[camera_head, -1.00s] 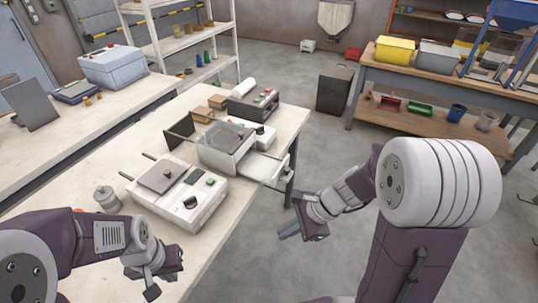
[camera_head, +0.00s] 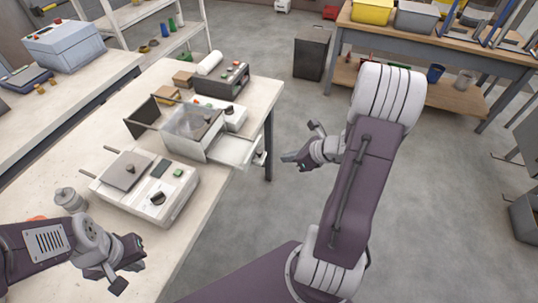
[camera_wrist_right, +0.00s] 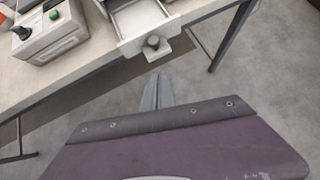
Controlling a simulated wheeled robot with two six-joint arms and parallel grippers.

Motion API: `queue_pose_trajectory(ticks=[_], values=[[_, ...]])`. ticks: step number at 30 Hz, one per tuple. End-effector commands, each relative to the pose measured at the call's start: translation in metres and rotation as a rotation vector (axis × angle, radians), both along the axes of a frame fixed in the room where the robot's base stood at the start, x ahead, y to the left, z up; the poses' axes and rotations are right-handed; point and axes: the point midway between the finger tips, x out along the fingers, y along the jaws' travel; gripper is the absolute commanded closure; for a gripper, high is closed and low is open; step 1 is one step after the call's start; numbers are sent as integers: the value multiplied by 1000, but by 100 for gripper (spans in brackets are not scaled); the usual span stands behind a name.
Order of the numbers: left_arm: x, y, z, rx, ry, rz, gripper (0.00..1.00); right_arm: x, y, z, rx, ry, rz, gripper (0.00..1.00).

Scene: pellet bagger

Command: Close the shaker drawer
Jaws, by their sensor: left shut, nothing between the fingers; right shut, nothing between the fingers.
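The shaker (camera_head: 192,133) is a clear-walled box on the table, with its flap standing up on the left. Its white drawer (camera_head: 232,151) sticks out at the right, past the table edge, and is open. The drawer's dark knob (camera_head: 261,157) also shows in the right wrist view (camera_wrist_right: 154,42), with the drawer tray (camera_wrist_right: 138,18) behind it. My right gripper (camera_head: 287,158) is shut and empty, a short way out from the knob and apart from it. Its shut fingers show in the right wrist view (camera_wrist_right: 159,77), pointing towards the knob. My left gripper (camera_head: 130,278) is shut and empty at the lower left.
A white hot-plate-like device (camera_head: 145,185) with a green button stands in front of the shaker. A grey control box (camera_head: 222,82) is behind it. The table's right edge lies under the drawer. Open floor (camera_head: 235,225) surrounds my right arm. A dark bin (camera_head: 311,53) stands farther back.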

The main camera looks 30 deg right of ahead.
Motion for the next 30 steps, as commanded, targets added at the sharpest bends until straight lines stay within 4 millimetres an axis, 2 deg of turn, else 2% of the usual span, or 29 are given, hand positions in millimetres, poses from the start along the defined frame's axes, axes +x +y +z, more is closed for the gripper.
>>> queue_pose_trajectory(ticks=[1, 7, 9, 15, 30], values=[[0, 0, -5, 0, 0, 0, 100, 7, 5, -11, 2, 3, 5, 100], [0, 0, -12, 0, 0, 0, 100, 34, 18, -41, 1, 3, 4, 100], [0, 0, -5, 0, 0, 0, 100, 46, 23, -36, -1, 1, 5, 100], [0, 0, -1, 0, 0, 0, 100, 66, 32, -36, -2, 0, 1, 100], [0, 0, -3, 0, 0, 0, 100, 73, 36, -37, -1, -1, 1, 100]])
